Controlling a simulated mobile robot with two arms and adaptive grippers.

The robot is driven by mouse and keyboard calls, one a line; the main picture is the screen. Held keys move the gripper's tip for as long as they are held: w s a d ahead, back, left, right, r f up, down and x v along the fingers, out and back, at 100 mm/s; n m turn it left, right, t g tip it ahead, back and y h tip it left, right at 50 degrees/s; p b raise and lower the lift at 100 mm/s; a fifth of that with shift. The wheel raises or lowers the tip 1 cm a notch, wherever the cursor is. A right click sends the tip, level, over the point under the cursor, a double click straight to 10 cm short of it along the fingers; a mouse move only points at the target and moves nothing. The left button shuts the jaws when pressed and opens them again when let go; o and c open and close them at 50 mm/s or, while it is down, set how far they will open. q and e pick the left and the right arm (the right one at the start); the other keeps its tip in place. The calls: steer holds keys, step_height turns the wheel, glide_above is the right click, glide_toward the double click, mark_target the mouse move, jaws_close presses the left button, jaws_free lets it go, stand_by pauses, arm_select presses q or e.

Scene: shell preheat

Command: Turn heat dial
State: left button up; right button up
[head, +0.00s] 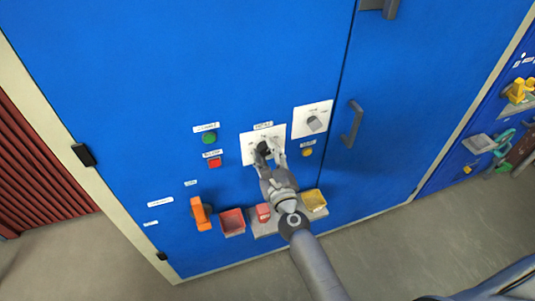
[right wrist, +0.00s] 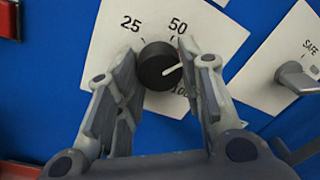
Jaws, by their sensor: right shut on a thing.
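The heat dial (right wrist: 158,62) is a round black knob on a white plate (right wrist: 105,68) marked 25, 50 and 100. Its white pointer line points right and slightly up, between the 50 and 100 marks. The 100 mark is partly hidden by a finger. In the head view the dial (head: 264,148) sits on its plate (head: 249,137) on the blue cabinet. My right gripper (head: 267,154) is at the dial, with one finger on each side, shut on it. It also fills the lower part of the right wrist view (right wrist: 163,85). My left gripper is not in view.
A grey SAFE switch (head: 314,123) is right of the dial. A green button (head: 209,137), red button (head: 214,162) and yellow button (head: 307,152) are close by. A door handle (head: 352,123) projects at right.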

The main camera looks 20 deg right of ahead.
steer(key=shift+f+m, duration=0.1)
steer(key=shift+m, duration=1.8)
steer(key=o, duration=1)
steer(key=shift+s, duration=0.1)
steer(key=s, duration=1.2)
steer(key=shift+a, duration=0.25)
steer(key=shift+w, duration=0.1)
